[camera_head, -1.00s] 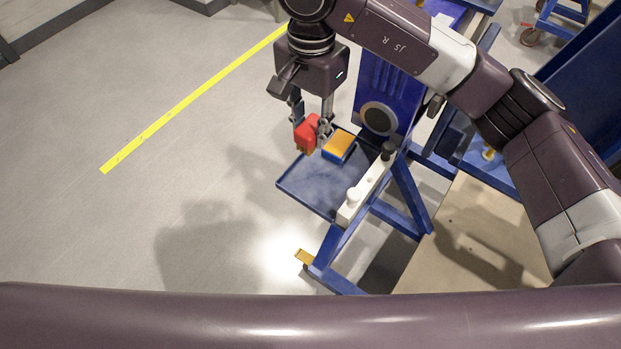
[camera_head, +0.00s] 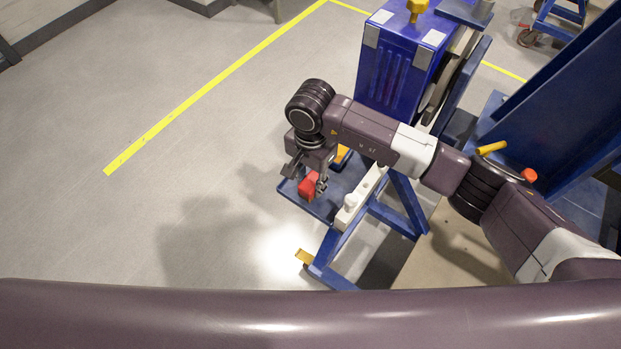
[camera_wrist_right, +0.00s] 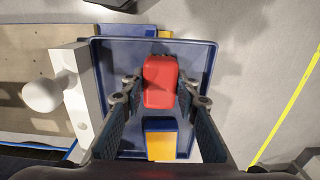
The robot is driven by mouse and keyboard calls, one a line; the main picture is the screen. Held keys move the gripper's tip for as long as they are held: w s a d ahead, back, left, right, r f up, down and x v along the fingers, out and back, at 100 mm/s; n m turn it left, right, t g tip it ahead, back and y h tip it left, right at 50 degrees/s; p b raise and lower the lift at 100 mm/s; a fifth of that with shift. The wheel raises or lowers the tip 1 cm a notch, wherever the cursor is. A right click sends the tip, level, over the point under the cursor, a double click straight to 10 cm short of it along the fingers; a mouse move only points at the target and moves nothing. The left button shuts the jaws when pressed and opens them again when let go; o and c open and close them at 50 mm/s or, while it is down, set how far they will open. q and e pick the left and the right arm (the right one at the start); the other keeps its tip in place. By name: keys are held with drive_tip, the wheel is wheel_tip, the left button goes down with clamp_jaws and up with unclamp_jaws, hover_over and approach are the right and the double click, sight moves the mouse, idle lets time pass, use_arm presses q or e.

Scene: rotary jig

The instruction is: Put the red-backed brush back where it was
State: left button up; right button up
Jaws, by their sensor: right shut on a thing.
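My right gripper (camera_head: 314,183) is shut on the red-backed brush (camera_head: 308,186), red side up. In the right wrist view the brush (camera_wrist_right: 160,82) sits between the two fingers of the gripper (camera_wrist_right: 160,90). It is over the blue tray (camera_head: 318,208), whose rim also shows in the wrist view (camera_wrist_right: 200,50). Whether the brush touches the tray floor I cannot tell. A second brush, blue and orange (camera_wrist_right: 160,140), lies in the tray beside it; in the head view my arm mostly hides it. My left gripper is not in view.
A white bar with a round knob (camera_head: 350,201) runs along the tray's right side. A blue frame (camera_head: 330,262) carries it, with a yellow tab (camera_head: 304,257) at its foot. A tall blue housing (camera_head: 400,65) stands behind. The floor to the left is clear.

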sight(311, 181)
drive_tip(key=shift+f, duration=0.1)
drive_tip(key=shift+f+b, duration=0.1)
drive_tip(key=shift+b, duration=0.2)
drive_tip(key=o, duration=1.1)
drive_tip(key=shift+r+p, duration=0.35)
drive_tip(key=shift+p, duration=0.05)
wheel_tip(311, 181, up, 12)
drive_tip(key=b, duration=0.4)
drive_tip(key=shift+f, duration=0.15)
